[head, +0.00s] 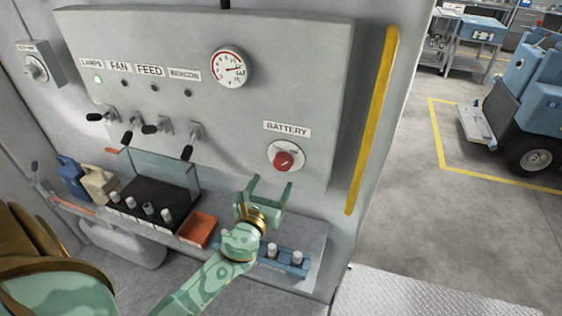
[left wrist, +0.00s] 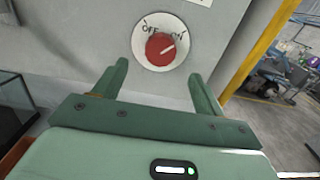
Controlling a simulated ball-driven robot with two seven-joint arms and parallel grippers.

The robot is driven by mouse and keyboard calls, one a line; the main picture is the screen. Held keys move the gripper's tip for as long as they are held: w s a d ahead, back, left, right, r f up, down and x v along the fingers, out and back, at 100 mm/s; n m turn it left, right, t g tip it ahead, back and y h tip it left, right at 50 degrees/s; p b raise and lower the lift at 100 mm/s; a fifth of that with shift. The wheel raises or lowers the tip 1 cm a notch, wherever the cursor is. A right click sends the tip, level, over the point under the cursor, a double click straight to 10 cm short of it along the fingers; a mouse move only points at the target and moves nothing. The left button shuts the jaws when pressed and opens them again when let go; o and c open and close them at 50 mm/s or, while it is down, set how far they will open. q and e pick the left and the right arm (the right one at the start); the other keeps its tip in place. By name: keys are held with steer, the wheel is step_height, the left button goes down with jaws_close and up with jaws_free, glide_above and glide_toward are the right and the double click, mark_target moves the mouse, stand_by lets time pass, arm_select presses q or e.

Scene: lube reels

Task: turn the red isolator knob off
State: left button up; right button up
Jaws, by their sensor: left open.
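The red isolator knob (head: 283,161) sits on a round white plate under the BATTERY label (head: 287,127) on the grey panel. In the left wrist view the red knob (left wrist: 160,47) shows ahead, with OFF at the upper left of its plate and ON at the upper right. Its pale pointer mark points up and right, toward ON. My left gripper (head: 270,187) is open and empty, just below the knob and apart from it. In the left wrist view its two fingers (left wrist: 158,84) stand below and to either side of the knob. My right gripper is not in view.
Several black-handled levers (head: 150,128) stick out of the panel at left. On the shelf below stand a black tray with a clear guard (head: 160,172), an orange tray (head: 198,230) and a blue rack (head: 290,261). A yellow rail (head: 372,120) runs right of the panel.

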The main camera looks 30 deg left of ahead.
mark_target(281, 166)
arm_select(q)
steer(key=x, duration=0.9)
steer(key=shift+d, duration=0.1)
steer(key=c, duration=1)
